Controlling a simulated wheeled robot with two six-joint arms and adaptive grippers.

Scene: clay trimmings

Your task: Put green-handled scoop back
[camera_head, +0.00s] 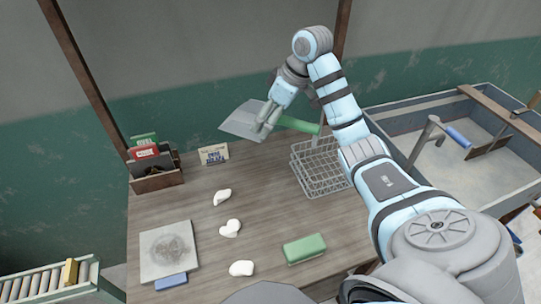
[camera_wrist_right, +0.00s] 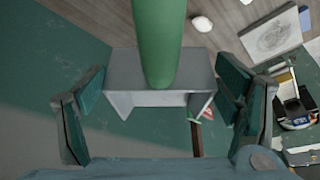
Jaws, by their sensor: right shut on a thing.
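The green-handled scoop has a green handle (camera_head: 298,124) and a grey metal pan (camera_head: 239,122). In the head view it is in the air above the back of the table, pan to the left and handle to the right. My right gripper (camera_head: 265,122) is shut on the scoop near where the handle meets the pan. In the right wrist view, the green handle (camera_wrist_right: 160,35) and grey pan (camera_wrist_right: 125,80) show between the fingers of my right gripper (camera_wrist_right: 162,90). My left gripper is not in view.
A wire basket (camera_head: 318,181) stands on the table's (camera_head: 180,215) right. Several white lumps (camera_head: 230,229), a green block (camera_head: 304,249), a grey slab (camera_head: 168,252), and a card (camera_head: 213,154) lie there too. A large bin (camera_head: 400,117) with a blue-handled tool (camera_head: 458,138) is at right.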

